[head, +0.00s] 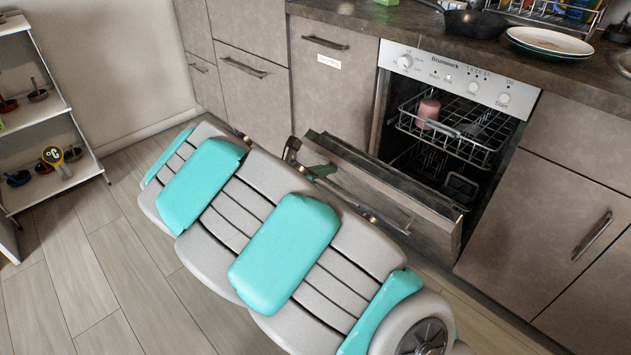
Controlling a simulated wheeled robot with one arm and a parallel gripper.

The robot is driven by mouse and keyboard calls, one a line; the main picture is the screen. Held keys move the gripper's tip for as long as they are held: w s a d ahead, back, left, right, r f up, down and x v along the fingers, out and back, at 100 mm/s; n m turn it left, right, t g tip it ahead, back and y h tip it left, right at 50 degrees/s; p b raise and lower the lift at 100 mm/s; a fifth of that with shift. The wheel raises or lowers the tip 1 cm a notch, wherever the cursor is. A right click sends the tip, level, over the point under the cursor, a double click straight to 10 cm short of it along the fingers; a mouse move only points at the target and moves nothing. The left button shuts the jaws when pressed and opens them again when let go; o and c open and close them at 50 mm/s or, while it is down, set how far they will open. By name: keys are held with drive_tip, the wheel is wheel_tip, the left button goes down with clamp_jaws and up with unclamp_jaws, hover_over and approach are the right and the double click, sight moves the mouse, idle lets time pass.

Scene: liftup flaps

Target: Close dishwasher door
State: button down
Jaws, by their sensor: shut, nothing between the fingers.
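The dishwasher (455,70) is built in under the counter, with a silver control panel on top. Its door (440,222) is tilted partly open, hinged low, and the inside shows above it. The door's handle bar (398,224) runs along its outer face, partly hidden by my grey and turquoise arm. My gripper (308,162) shows only as a small dark and green part beyond my arm, by the door's upper left corner. It is shut and holds nothing. Whether it touches the door I cannot tell.
The dishwasher's upper rack (455,130) holds a pink cup (428,112) and sits inside the opening. Closed cabinets flank the dishwasher. Plates (548,41) and a dark pan (475,22) stand on the counter. A white shelf (85,165) is at left, with clear floor (110,270) before it.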

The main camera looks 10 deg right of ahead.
drive_tip(key=w+d+r, duration=0.6)
drive_tip(key=w+d, duration=0.1)
drive_tip(key=d, duration=0.4)
drive_tip(key=w+d+r+g+y+p, duration=0.1)
drive_tip(key=w+d+r, duration=0.5)
drive_tip(key=d, duration=0.5)
drive_tip(key=shift+w, duration=0.95)
